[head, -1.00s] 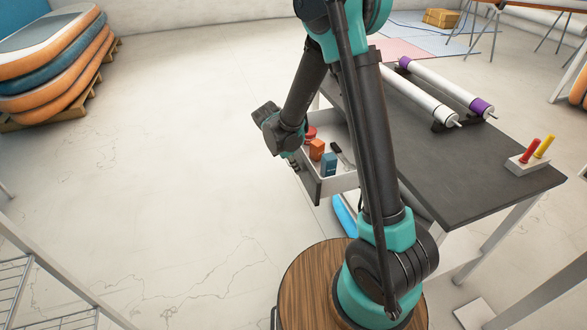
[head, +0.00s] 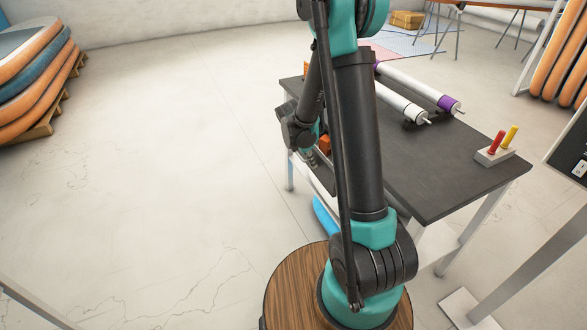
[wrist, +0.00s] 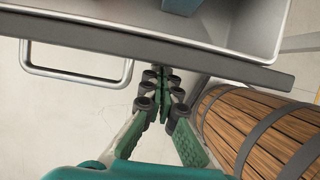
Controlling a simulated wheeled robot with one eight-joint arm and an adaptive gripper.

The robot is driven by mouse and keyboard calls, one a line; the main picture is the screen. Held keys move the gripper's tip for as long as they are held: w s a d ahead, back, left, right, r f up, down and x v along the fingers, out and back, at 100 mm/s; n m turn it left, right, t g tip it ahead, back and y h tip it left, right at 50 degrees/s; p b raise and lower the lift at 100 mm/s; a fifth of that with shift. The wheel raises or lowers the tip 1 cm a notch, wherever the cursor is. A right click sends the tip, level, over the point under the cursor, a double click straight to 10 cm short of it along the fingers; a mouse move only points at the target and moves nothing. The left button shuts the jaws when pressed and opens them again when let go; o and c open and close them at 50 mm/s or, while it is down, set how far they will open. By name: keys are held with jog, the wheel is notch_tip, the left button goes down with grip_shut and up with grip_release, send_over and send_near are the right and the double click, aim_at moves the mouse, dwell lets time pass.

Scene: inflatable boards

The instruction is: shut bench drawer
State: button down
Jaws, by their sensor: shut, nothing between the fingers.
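The bench drawer is partly open; its dark front panel (wrist: 150,45) crosses the top of the wrist view, with light inner walls behind it. A pale bar handle (wrist: 75,72) is on the panel, left of my gripper. A blue box (wrist: 182,5) shows inside the drawer. In the head view my arm hides much of the drawer; an orange box (head: 325,145) shows in it. My gripper (wrist: 163,80) is shut and empty, its fingertips at the panel's outer face, right of the handle. I cannot tell whether they touch.
The dark bench top (head: 440,165) carries white rolls (head: 402,102) and a small block with red and yellow handles (head: 495,155). A wooden barrel (wrist: 260,125) shows right of my gripper in the wrist view. Stacked boards (head: 30,75) stand far left. The floor left of the bench is clear.

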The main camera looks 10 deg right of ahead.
jog(key=w+d, duration=0.1)
jog(key=d, duration=0.2)
jog(key=w+d, duration=0.1)
jog(key=d, duration=0.3)
jog(key=w+d, duration=0.1)
jog(key=d, duration=0.2)
jog(key=shift+w+d, duration=0.25)
jog(key=shift+d, duration=0.25)
